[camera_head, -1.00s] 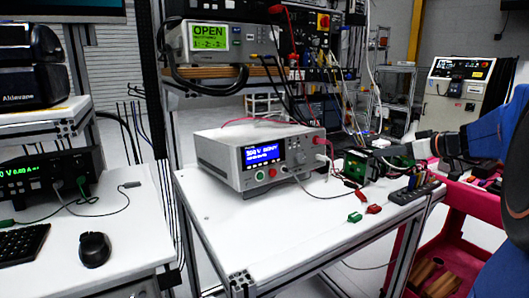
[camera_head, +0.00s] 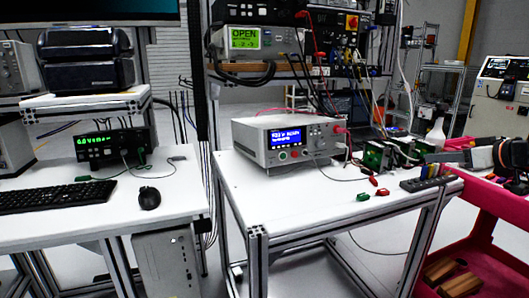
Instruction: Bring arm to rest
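The white workbench (camera_head: 300,212) in the middle carries a grey bench instrument (camera_head: 262,150) with a lit blue display. Green circuit-board modules (camera_head: 378,155) stand behind its right end. A green connector (camera_head: 362,197) and a red connector (camera_head: 382,192) lie on the bench top. A dark multi-socket strip (camera_head: 425,183) lies near its right edge.
A red cart (camera_head: 488,192) stands close against the bench's right side, with brown blocks (camera_head: 440,270) on its lower shelf. A left desk (camera_head: 90,222) holds a keyboard (camera_head: 58,196) and a mouse (camera_head: 149,198). Bare floor shows between the bench legs.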

